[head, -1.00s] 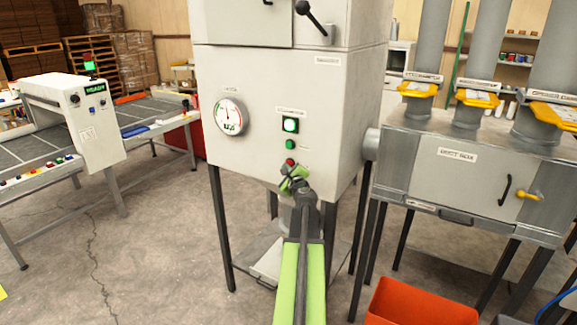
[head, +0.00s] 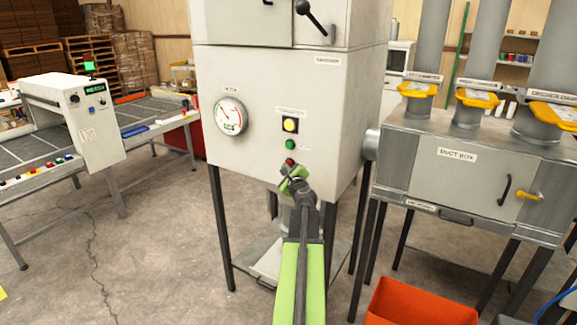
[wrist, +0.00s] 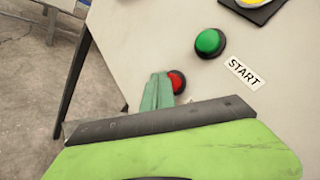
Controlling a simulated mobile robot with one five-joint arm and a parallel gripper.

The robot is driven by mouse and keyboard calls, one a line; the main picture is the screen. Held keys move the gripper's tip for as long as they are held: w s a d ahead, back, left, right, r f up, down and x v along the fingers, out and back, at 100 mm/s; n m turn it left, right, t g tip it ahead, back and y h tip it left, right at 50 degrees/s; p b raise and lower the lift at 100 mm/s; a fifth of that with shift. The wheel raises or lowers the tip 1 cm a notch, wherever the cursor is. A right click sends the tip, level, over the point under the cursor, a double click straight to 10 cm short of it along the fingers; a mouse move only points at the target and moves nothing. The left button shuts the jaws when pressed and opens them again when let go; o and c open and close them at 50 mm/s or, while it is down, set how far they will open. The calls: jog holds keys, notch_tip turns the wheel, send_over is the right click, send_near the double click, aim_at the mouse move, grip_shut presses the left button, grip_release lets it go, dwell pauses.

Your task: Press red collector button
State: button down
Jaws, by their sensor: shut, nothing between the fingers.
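The red button (head: 290,161) sits on the front of the white collector cabinet (head: 260,90), below the green button (head: 290,145). In the wrist view the red button (wrist: 177,81) is partly hidden behind the tips of my gripper (wrist: 158,92). My gripper (head: 291,177) is shut and empty, with its tips at the red button; they look to be touching it. In the wrist view the green button (wrist: 210,42) is beside a START label (wrist: 243,73).
A round gauge (head: 230,116) is on the cabinet's left. The duct box (head: 457,170) with yellow-handled gates stands to the right. An orange bin (head: 415,302) is on the floor at front right. A conveyor table (head: 50,145) stands at left.

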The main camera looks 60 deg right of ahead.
jog(key=shift+a, duration=0.55)
jog(key=a, duration=0.5)
dwell(0.8)
